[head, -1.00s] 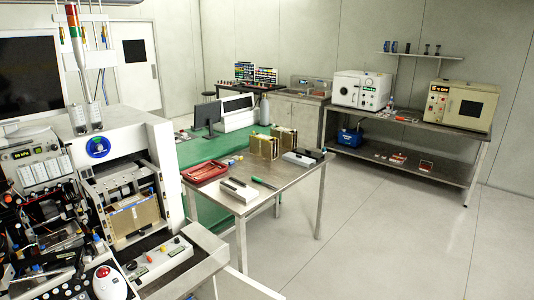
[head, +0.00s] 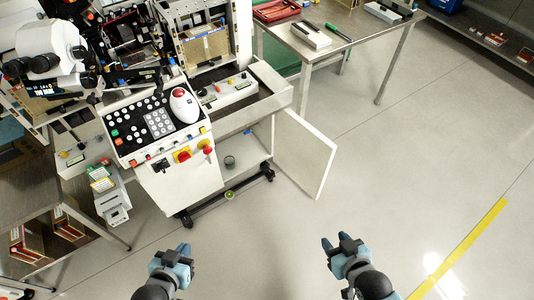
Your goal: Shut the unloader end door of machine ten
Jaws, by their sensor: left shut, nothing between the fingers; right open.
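The wire bonding machine (head: 186,160) stands at the upper left, with a white cabinet under its control panel. A white door panel (head: 305,155) stands swung open at the cabinet's right end, and the cabinet's inside shows beside it. I cannot read a machine number. My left gripper (head: 184,249) is shut and empty, over the floor in front of the machine. My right gripper (head: 335,242) is open and empty, over the floor below the door. Both grippers are apart from the door.
A steel table (head: 350,22) with a red tray (head: 276,10) stands behind the door. Floor to the right is clear, with a yellow line (head: 460,248).

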